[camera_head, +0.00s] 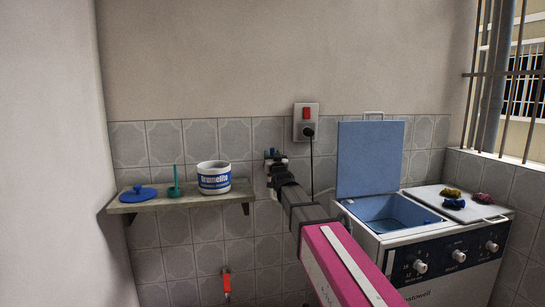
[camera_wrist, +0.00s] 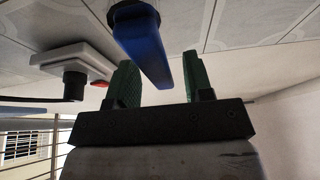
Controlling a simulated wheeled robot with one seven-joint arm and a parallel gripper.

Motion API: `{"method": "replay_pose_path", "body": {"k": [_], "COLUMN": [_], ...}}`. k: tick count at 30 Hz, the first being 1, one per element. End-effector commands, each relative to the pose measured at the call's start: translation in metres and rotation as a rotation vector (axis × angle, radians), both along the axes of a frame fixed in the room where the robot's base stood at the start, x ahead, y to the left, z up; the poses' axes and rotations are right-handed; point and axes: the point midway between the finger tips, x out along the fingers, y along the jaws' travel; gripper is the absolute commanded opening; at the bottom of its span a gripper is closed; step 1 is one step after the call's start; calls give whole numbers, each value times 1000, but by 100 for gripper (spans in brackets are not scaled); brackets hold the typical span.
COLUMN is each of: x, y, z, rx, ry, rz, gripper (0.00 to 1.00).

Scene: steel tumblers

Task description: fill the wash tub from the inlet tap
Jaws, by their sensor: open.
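The inlet tap (camera_head: 270,154) has a blue lever and sits on the tiled wall, mostly hidden behind my gripper (camera_head: 276,168). In the wrist view the blue lever (camera_wrist: 148,45) extends into the gap between the green fingers of my gripper (camera_wrist: 160,80). The fingers are apart, and I cannot tell whether either touches the lever. The wash tub (camera_head: 385,210) is the blue-lined left part of the white washing machine (camera_head: 455,270) at right. Its blue lid (camera_head: 370,160) stands open. My forearm hides part of the machine's left side.
A wall shelf (camera_head: 150,205) at left holds a white and blue tub (camera_head: 214,178), a blue lid (camera_head: 138,194) and a green item (camera_head: 175,185). A red-handled tap (camera_head: 227,283) is lower down. Small colored items (camera_head: 453,203) lie on the machine.

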Motion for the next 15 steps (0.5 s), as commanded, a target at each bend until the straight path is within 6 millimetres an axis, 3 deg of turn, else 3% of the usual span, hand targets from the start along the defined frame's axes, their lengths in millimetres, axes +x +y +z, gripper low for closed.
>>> {"method": "replay_pose_path", "body": {"k": [5,15], "x": [-19,-75], "y": [-5,-21], "z": [-7,-31], "rx": [0,0], "ry": [0,2], "rz": [0,0], "gripper": [47,47]}}
